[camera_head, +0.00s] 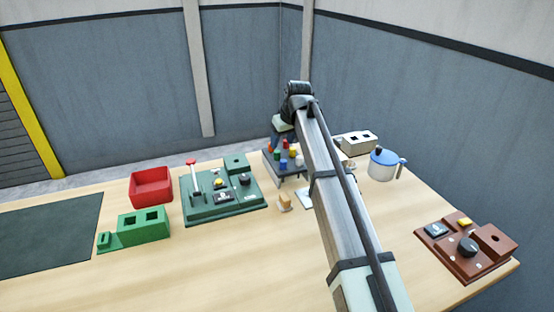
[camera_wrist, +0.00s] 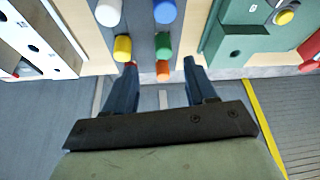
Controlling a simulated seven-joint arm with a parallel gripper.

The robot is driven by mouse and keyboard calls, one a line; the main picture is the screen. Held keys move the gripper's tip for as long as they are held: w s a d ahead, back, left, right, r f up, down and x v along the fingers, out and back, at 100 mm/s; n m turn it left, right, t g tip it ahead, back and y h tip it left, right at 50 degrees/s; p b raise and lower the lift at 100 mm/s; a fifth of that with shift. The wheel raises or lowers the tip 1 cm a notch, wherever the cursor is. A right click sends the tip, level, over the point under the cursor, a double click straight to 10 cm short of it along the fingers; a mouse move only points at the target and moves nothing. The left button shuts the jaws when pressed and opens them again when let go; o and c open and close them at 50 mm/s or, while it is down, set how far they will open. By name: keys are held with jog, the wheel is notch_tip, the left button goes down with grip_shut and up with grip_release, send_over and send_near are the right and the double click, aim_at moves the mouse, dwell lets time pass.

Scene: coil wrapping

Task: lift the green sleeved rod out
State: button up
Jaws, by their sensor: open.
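The green sleeved rod (camera_head: 277,154) stands upright in a dark grey rack among rods of other colours. In the wrist view its green top (camera_wrist: 165,45) lies just beyond my fingertips, between the blue rod and the orange rod. My gripper (camera_wrist: 160,66) is open, with its two fingers apart and nothing held. The orange rod (camera_wrist: 163,71) shows between the fingers, and the red rod (camera_wrist: 131,65) is close to the left fingertip. In the head view my wrist is above the far side of the rack, and the fingers are mostly hidden.
The grey rack (camera_wrist: 143,25) also bears yellow (camera_wrist: 122,48), blue (camera_wrist: 165,12) and white (camera_wrist: 108,12) rods. A green panel (camera_head: 225,200) stands to its left in the head view. A blue-lidded jug (camera_head: 383,166) stands to the right. The front table is mostly clear.

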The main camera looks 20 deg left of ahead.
aim_at(277, 151)
jog(key=shift+s+a+x, duration=0.1)
jog(key=shift+x, duration=1.4)
jog(key=shift+s+a+x, duration=0.1)
jog(key=shift+a+x, duration=0.05)
jog(key=shift+x, duration=1.3)
jog(key=shift+r, duration=0.1)
grip_shut()
